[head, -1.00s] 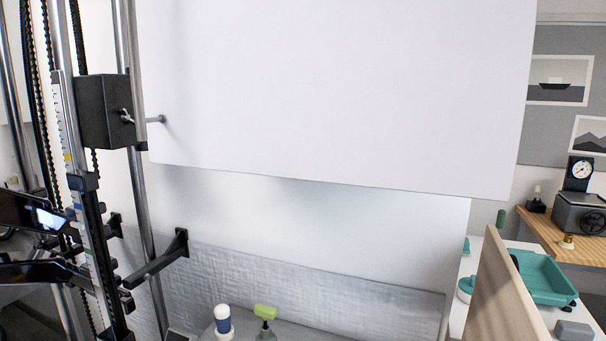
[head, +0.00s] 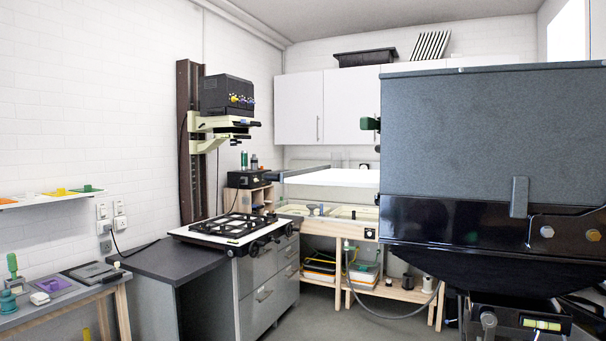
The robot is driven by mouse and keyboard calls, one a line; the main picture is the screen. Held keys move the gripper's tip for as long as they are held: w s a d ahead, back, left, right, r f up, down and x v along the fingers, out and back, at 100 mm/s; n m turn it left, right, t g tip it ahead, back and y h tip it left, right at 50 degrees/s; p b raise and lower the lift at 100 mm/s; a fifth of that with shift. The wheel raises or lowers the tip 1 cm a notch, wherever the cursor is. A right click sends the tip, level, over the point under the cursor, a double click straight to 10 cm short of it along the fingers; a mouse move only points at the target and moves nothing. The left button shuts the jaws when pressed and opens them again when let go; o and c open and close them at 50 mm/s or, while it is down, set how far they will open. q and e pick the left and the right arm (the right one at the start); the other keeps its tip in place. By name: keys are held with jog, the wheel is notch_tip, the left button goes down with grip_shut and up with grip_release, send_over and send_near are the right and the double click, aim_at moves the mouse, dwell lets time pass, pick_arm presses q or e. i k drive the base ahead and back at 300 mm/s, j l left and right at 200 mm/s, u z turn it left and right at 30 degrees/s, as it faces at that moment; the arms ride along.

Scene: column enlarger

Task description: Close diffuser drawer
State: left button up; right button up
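A large dark grey housing (head: 490,135) fills the right side of the head view, with a glossy black section (head: 450,230) below it. A flat white panel with a dark edge (head: 335,178) shows just left of the housing. It may be the diffuser drawer standing out, but its join is hidden behind the housing, so I cannot tell. A small green knob (head: 370,124) sticks out at the housing's left side. Neither of my grippers is in view.
A smaller enlarger (head: 228,97) on a brown column stands over a grey drawer cabinet (head: 262,290). A low bench (head: 60,308) is at lower left. White wall cupboards (head: 325,107) hang at the back. Grey floor (head: 340,325) shows clear in the middle.

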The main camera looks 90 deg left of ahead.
aim_at(324, 175)
jog(key=k+j+u, duration=0.2)
jog(key=j+u, duration=0.25)
jog(key=k+j+u, duration=0.2)
jog(key=u, duration=0.25)
jog(key=j+u, duration=0.45)
jog(key=k+j+u, duration=0.1)
jog(key=j, duration=1.65)
jog(key=k+u, duration=0.05)
